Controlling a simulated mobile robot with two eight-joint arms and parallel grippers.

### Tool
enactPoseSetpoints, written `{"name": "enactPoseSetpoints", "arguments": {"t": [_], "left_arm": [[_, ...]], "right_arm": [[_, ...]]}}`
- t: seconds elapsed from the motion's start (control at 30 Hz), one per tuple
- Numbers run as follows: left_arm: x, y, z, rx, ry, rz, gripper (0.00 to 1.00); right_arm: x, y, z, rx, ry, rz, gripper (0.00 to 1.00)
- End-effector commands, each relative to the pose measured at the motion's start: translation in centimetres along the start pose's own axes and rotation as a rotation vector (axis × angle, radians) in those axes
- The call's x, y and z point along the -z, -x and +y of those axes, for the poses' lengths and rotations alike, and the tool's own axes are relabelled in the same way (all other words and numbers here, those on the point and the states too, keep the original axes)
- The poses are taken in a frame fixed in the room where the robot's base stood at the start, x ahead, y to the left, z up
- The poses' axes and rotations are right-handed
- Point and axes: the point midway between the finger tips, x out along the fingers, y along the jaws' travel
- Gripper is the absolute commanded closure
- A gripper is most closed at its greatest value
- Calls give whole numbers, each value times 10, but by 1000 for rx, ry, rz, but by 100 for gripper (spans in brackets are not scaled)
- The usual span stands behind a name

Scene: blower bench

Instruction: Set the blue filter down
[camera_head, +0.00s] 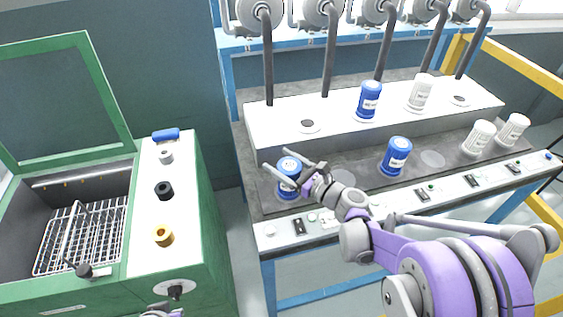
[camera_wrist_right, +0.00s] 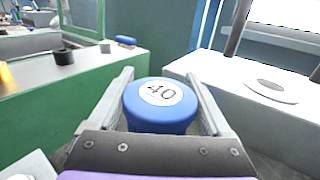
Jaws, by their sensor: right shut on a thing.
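The blue filter (camera_head: 289,165) is upright at the front left of the bench, over its dark lower shelf. My right gripper (camera_head: 273,158) is shut on it, one finger on each side. In the right wrist view the blue filter's lid (camera_wrist_right: 160,98) shows a white disc marked 40 between the fingers (camera_wrist_right: 162,85). Its underside is hidden, so I cannot tell whether it touches the shelf. A small part of my left arm shows at the bottom edge in the head view; its jaws cannot be made out.
Other blue filters stand on the upper ledge (camera_head: 369,98) and lower shelf (camera_head: 396,156). White filters stand at the right (camera_head: 479,137). An empty dark round spot (camera_head: 310,126) is on the ledge behind. A green cabinet (camera_head: 222,250) stands left; dark pipes (camera_head: 331,60) rise behind.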

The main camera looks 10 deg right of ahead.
Motion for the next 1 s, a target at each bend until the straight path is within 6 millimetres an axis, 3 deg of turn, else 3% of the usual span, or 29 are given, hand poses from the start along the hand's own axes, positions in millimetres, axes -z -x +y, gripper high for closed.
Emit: {"name": "enactPoseSetpoints", "arguments": {"t": [0.13, 0.17, 0.27, 0.57, 0.67, 1.0], "left_arm": [[-2, -3, 0, 0, 0, -1, 100], [-2, -3, 0, 0, 0, -1, 100], [-1, -2, 0, 0, 0, -1, 100], [1, 1, 0, 0, 0, 0, 100], [0, 0, 0, 0, 0, 0, 100], [-1, -1, 0, 0, 0, 0, 100]], "right_arm": [[4, 0, 0, 0, -1, 0, 85], [4, 0, 0, 0, 0, 0, 16], [3, 0, 0, 0, 0, 0, 0], [-2, 0, 0, 0, 0, 0, 0], [-1, 12, -1, 2, 0, 0, 0], [0, 85, -2, 5, 0, 1, 0]]}}
